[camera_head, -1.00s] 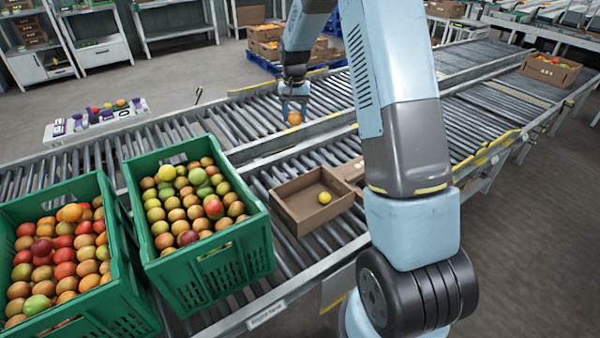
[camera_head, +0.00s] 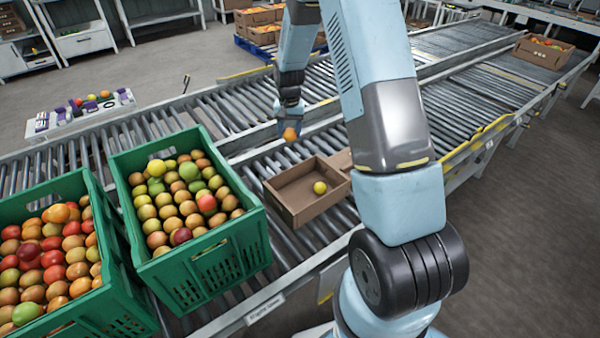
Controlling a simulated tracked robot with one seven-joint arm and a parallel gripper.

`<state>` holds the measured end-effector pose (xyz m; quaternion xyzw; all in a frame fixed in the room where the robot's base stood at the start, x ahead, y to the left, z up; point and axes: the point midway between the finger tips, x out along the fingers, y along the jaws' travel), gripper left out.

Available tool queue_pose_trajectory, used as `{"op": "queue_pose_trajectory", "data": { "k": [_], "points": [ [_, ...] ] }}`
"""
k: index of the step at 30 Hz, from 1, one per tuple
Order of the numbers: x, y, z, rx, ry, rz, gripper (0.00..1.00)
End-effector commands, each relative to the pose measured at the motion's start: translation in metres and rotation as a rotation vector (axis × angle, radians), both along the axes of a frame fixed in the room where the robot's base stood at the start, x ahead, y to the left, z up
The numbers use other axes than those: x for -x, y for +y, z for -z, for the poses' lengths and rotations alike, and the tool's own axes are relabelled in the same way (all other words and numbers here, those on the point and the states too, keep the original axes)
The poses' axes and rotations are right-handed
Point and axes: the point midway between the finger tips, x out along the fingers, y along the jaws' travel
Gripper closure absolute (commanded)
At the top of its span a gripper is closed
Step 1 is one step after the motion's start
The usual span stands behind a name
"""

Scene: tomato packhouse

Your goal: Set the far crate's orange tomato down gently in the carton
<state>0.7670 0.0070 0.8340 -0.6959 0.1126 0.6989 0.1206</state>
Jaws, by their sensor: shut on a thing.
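My gripper (camera_head: 289,128) is shut on an orange tomato (camera_head: 290,134) and holds it in the air, a little behind and above the carton. The carton (camera_head: 308,211) is an open brown cardboard box on the rollers, with one yellow tomato (camera_head: 320,188) inside at its right part. A green crate (camera_head: 212,262) full of mixed tomatoes stands left of the carton. Another green crate (camera_head: 92,312) with red, orange and green tomatoes stands at the far left. An orange tomato (camera_head: 58,213) lies on top there.
Roller conveyors (camera_head: 240,105) run across the scene behind the crates and carton. A filled box (camera_head: 543,52) stands at the far right, and a tray of items (camera_head: 80,112) at the left.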

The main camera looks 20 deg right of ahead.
Motion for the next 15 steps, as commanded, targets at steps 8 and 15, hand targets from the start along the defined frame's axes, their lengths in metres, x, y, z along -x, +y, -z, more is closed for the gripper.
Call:
{"op": "queue_pose_trajectory", "data": {
  "k": [8,15],
  "points": [
    [0.064,-0.003,0.092,0.006,0.006,0.041,0.61],
    [0.088,-0.004,0.119,0.012,0.000,0.056,0.61]
  ]
}}
